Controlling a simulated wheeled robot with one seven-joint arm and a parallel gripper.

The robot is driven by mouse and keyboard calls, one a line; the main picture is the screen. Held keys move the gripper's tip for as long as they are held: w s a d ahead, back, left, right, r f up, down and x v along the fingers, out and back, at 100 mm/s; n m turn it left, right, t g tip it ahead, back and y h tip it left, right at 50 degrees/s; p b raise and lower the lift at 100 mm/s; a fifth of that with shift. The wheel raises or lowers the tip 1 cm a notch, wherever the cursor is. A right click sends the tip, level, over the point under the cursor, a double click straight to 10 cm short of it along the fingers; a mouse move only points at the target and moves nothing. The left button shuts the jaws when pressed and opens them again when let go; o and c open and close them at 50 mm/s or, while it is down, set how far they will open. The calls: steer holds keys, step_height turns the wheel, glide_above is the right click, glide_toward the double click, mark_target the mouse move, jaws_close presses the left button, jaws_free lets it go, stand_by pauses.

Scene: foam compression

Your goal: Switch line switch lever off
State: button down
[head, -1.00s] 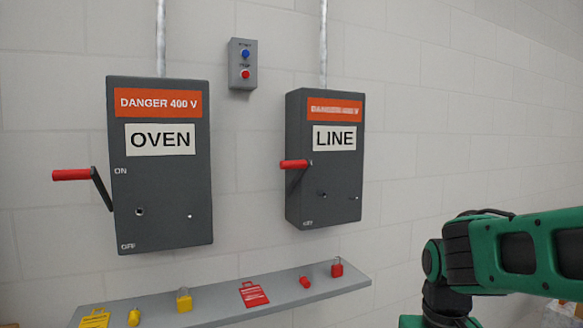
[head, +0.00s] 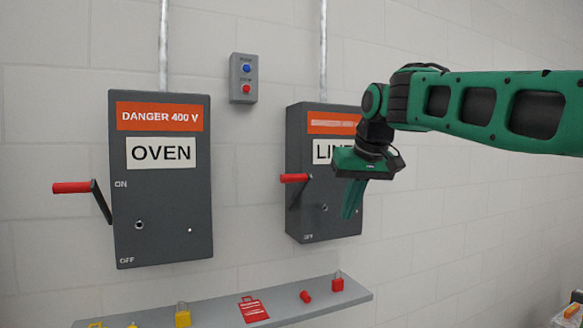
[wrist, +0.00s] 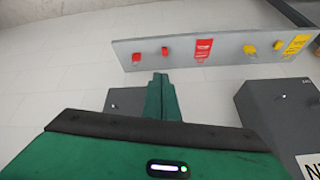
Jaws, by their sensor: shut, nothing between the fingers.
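The LINE switch box (head: 310,220) is dark grey, with an orange danger label and a white label partly hidden by my gripper. Its lever has a red handle (head: 294,178) that sticks out to the left at about mid height, with a dark arm running from it to the box. My gripper (head: 348,216) is shut and empty, fingers pointing down, in front of the right half of the LINE box and to the right of the lever. In the wrist view the shut fingers (wrist: 160,92) stand over a grey box face. The lever is not visible there.
The OVEN box (head: 160,225) with its own red lever (head: 72,187) stands to the left. A grey shelf (head: 300,312) below holds red and yellow padlocks and tags. A small button box (head: 243,78) hangs above. Wall right of the LINE box is clear.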

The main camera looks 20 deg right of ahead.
steer(key=w+a+r+n+t, duration=0.1)
steer(key=w+a+r, duration=0.3)
steer(key=r, duration=0.6)
steer(key=w+a+r+n+t, duration=0.1)
steer(key=w+a+r+t, duration=0.1)
steer(key=r, duration=0.8)
steer(key=shift+w+a+n+t+y, duration=0.35)
steer(key=shift+w+a, duration=0.5)
steer(key=shift+w, duration=0.35)
glide_above(294, 176)
steer(key=w, duration=0.1)
step_height(294, 176, down, 6)
steer(key=shift+w+f, duration=0.15)
steer(key=shift+s+f, duration=0.2)
steer(key=shift+f, duration=0.45)
steer(key=shift+s+f, duration=0.15)
steer(key=shift+f, duration=0.45)
steer(key=shift+s+f, duration=0.3)
steer(key=shift+f, duration=0.45)
